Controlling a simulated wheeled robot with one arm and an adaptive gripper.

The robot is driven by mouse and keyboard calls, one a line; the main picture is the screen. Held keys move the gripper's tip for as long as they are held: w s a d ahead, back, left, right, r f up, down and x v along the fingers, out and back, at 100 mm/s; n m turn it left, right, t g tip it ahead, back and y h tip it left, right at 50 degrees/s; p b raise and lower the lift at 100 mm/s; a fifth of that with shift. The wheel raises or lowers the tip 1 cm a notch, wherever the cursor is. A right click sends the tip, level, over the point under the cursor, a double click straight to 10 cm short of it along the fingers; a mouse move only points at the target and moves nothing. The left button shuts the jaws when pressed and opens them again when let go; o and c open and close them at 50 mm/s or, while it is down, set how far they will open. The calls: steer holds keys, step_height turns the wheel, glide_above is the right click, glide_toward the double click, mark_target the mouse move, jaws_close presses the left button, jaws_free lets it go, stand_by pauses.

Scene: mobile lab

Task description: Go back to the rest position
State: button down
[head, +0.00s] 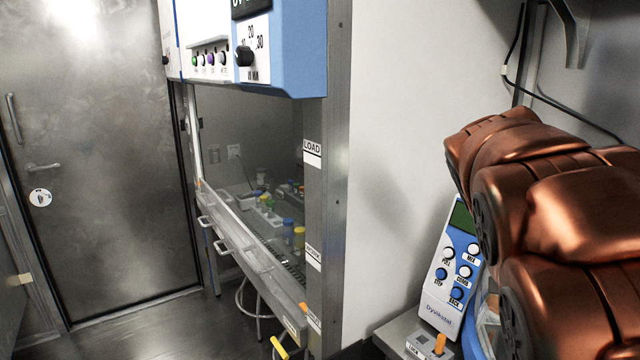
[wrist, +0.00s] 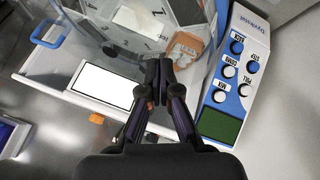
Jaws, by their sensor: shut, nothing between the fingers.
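My gripper (wrist: 160,82) is shut and empty in the wrist view. A blue and white control panel (wrist: 228,75) with several knobs and a green screen is just right of the fingers. In the head view this panel (head: 452,270) stands on a counter, partly behind my copper-coloured arm at the right. My gripper is not visible in the head view.
A fume hood (head: 245,160) with bottles inside stands mid-left, its post marked LOAD. A closed metal door (head: 100,150) is at the far left. Bare floor (head: 150,330) lies in front of it. A brown object (wrist: 184,48) lies beyond my fingers.

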steer(key=s+a+f+n+g+y, duration=0.1)
steer(key=s+a+f+n+y, duration=0.1)
steer(key=s+a+f, duration=0.3)
steer(key=s+a+f+n+g+y+p, duration=0.1)
steer(key=s+a+f, duration=0.4)
steer(key=s, duration=0.8)
steer(key=s+a+f+n+g+y, duration=0.1)
steer(key=s+a+f+n+y, duration=0.2)
steer(key=s, duration=0.7)
steer(key=a+f, duration=0.2)
steer(key=a, duration=0.1)
steer(key=shift+a+n+g, duration=0.2)
steer(key=shift+n+g, duration=0.2)
steer(key=shift+s+d+f, duration=0.1)
steer(key=shift+d, duration=0.05)
